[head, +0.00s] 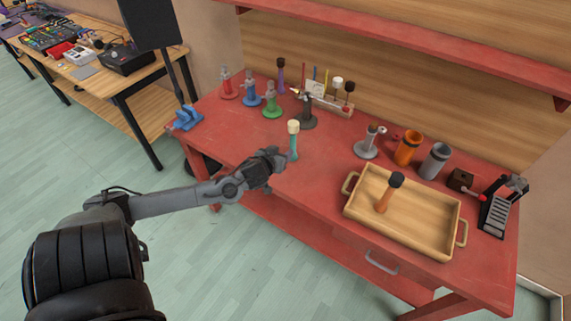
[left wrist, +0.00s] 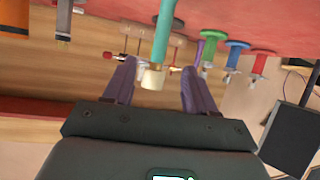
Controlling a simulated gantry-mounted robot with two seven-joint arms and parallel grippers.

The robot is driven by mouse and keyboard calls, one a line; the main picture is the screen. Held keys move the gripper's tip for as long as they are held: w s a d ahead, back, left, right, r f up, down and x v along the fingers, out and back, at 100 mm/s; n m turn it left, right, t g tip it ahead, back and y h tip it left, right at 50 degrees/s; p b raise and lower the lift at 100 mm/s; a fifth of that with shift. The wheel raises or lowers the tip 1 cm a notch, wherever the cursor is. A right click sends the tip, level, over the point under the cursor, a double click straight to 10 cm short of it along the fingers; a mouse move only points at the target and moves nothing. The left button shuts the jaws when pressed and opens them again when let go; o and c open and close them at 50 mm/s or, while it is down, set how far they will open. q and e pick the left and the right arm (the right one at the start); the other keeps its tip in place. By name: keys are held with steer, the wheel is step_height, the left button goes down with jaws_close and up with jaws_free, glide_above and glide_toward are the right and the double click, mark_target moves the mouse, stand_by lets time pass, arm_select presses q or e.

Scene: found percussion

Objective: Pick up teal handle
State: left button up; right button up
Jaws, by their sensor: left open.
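The teal handle (head: 293,146) stands upright on the red table, with a cream head (head: 293,126) on top. My left gripper (head: 277,157) is close beside it, on its left, low near the table's front edge. In the left wrist view, the picture is upside down, and the teal handle (left wrist: 162,40) with its cream head (left wrist: 153,78) shows between the two purple fingers of the left gripper (left wrist: 159,66). The fingers are open, with a gap on each side of the handle. Whether the handle is within their reach in depth is hard to tell. My right gripper is not in view.
A wooden tray (head: 443,240) holding an orange-handled mallet (head: 385,196) stands at the right. Red (head: 227,86), blue (head: 250,92) and green (head: 271,105) stands are behind the teal handle. An orange cup (head: 408,150) and a grey cup (head: 436,161) stand behind the tray. The table between handle and tray is clear.

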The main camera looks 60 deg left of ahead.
mark_target(292, 141)
arm_select(q)
steer(key=shift+t, duration=0.3)
steer(key=b+x, duration=0.4)
steer(key=x, duration=0.4)
steer(key=shift+s+f, duration=0.1)
steer(key=shift+w+a+f, duration=0.2)
steer(key=shift+w+a, duration=0.05)
steer(key=shift+a, duration=0.05)
steer(key=shift+b+x, duration=0.9)
steer(key=shift+x, duration=1.35)
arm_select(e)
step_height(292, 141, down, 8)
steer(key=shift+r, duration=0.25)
arm_select(q)
steer(key=shift+a+r, duration=0.15)
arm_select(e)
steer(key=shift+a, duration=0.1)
arm_select(q)
jaws_close()
